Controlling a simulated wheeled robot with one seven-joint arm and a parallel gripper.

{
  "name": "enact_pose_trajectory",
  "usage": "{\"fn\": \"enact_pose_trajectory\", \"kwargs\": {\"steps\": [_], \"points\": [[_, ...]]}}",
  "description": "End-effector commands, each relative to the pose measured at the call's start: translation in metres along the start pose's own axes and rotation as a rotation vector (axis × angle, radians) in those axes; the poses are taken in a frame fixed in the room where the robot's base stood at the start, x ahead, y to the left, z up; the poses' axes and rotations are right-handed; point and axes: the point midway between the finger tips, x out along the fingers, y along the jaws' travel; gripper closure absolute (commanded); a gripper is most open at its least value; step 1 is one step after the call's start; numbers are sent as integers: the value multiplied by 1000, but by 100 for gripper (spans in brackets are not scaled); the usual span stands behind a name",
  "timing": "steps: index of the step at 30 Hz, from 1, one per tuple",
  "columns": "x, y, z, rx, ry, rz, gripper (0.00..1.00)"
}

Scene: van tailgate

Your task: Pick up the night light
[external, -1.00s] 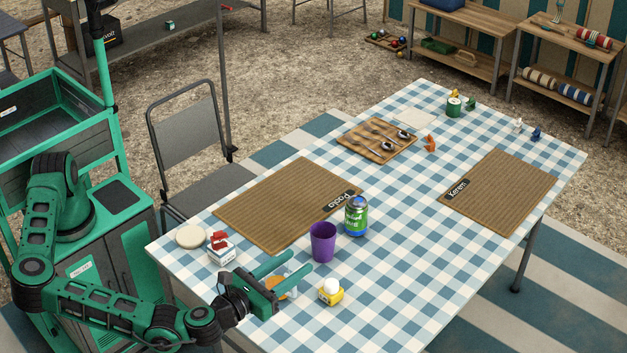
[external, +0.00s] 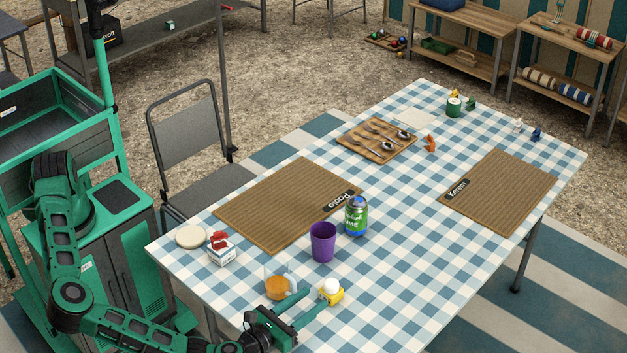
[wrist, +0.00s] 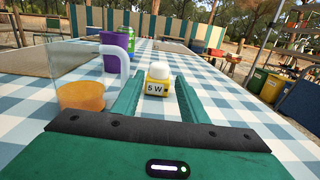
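The night light (external: 331,291) is a small yellow block with a white dome, standing upright near the front edge of the checked table. In the wrist view the night light (wrist: 158,79) shows "5 W" on its front and sits between the ends of my fingers. My gripper (external: 318,301) is open, its two green fingers low over the cloth and pointing at the night light. In the wrist view my gripper (wrist: 158,82) has a finger on each side of it, with gaps visible. I cannot tell how far the fingertips reach past it.
A glass mug of amber liquid (external: 278,287) stands close left of my fingers. The cloth to the right of the night light is clear.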

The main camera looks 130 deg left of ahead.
Motion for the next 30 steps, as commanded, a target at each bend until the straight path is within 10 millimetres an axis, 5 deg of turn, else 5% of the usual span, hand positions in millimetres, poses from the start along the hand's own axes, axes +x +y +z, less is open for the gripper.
{"fn": "enact_pose_trajectory", "kwargs": {"steps": [15,23,27,30], "points": [[54,0,0,0,0,0,60],[58,0,0,0,0,-1,60],[58,0,0,0,0,-1,94],[58,0,0,0,-1,-1,95]]}}
